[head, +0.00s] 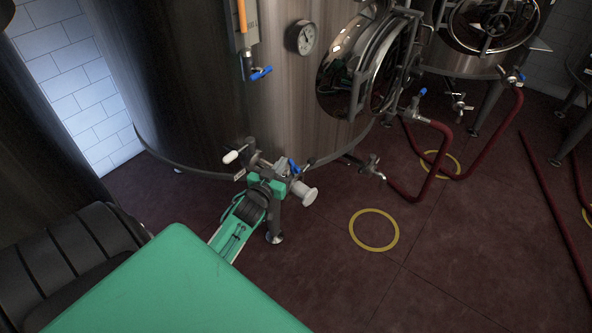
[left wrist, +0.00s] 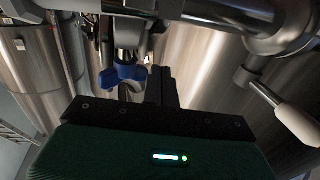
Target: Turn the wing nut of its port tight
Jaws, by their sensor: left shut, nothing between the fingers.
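My left gripper (head: 277,172) is at the pipe fittings low on the front of the big steel tank. In the left wrist view its dark fingers (left wrist: 161,88) are shut with nothing between them. A blue winged part (left wrist: 123,76), which looks like the wing nut, sits just left of the fingertips under a metal fitting; I cannot tell whether they touch. Blue also shows beside the gripper in the head view (head: 294,166). The port behind it is partly hidden by the gripper. My right gripper is not in view.
A white-gripped handle (left wrist: 296,122) sticks out close to the right of the gripper. The steel tank (head: 190,90) stands right behind the fittings. Another valve (head: 371,168) and red hoses (head: 440,165) are to the right. The floor around a yellow ring (head: 374,247) is clear.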

